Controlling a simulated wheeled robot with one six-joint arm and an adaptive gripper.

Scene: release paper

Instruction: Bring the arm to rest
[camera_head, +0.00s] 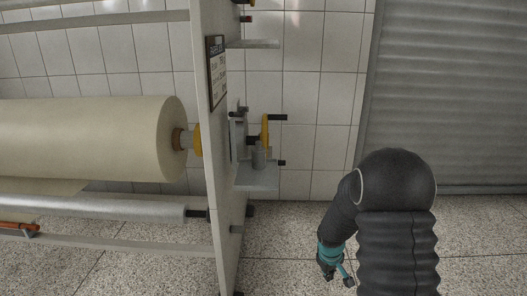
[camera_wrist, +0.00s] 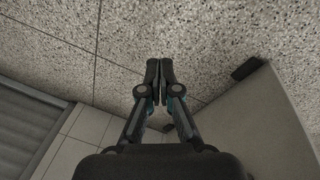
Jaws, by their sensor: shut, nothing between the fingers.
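My gripper (camera_head: 337,280) hangs low at the lower right of the head view, beside the dark ribbed cover of my arm. It points down toward the speckled floor, to the right of the paper machine and apart from it. In the wrist view my gripper (camera_wrist: 160,84) has its two fingertips together with nothing between them. The bent upper part of my arm hides some of the floor and wall behind it.
A large paper roll (camera_head: 95,138) sits on the machine at the left. The machine's side panel (camera_head: 212,150) carries a yellow lever (camera_head: 265,132) and a bracket. A grey shutter (camera_head: 455,90) stands behind at the right. The speckled floor (camera_head: 285,240) between panel and arm is clear.

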